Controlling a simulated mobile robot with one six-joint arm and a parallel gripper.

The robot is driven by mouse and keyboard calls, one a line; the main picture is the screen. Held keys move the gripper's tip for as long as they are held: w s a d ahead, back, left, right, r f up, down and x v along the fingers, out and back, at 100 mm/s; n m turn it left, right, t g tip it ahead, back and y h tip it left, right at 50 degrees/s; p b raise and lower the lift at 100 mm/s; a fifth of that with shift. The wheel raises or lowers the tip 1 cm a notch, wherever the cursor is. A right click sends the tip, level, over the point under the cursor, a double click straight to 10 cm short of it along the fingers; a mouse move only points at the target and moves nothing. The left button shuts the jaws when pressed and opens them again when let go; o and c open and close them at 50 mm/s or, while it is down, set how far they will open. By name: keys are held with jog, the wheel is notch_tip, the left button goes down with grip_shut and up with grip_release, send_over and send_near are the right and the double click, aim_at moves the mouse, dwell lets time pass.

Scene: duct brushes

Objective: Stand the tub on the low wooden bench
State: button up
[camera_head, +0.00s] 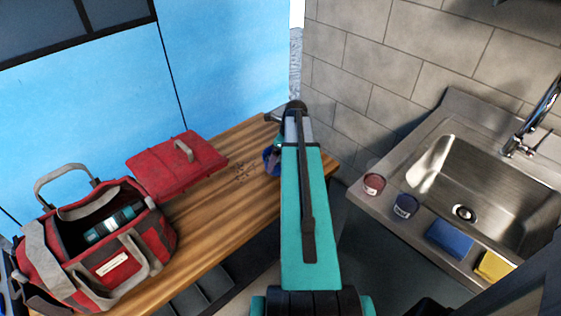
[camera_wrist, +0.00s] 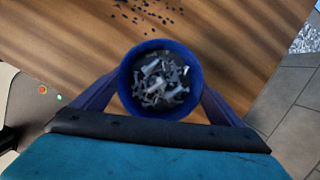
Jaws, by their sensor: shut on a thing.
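A blue round tub (camera_wrist: 194,68) filled with small grey and white pieces is between the two fingers of my gripper (camera_wrist: 160,92) in the wrist view. My gripper is shut on the tub, which looks upright from above. In the head view only a blue part of the tub (camera_head: 270,160) shows beside my teal arm, over the far end of the wooden bench (camera_head: 215,215). The bench also fills the upper part of the wrist view (camera_wrist: 60,40). I cannot tell whether the tub's base touches the bench.
A red tool bag (camera_head: 150,240) and a red lid-like case (camera_head: 175,165) occupy the bench's left part. Small dark bits (camera_head: 240,172) lie near the tub. At right is a steel sink (camera_head: 480,180) with a red jar (camera_head: 373,184), blue jar (camera_head: 405,205), blue sponge (camera_head: 450,239) and yellow sponge (camera_head: 494,266).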

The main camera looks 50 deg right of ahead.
jog(key=shift+f+p, duration=0.35)
jog(key=shift+f, duration=1.4)
jog(key=shift+f, duration=0.1)
jog(key=o, duration=1.1)
jog(key=shift+b+v, duration=0.75)
jog(key=shift+v, duration=5.35)
jog(key=shift+w+a, duration=0.1)
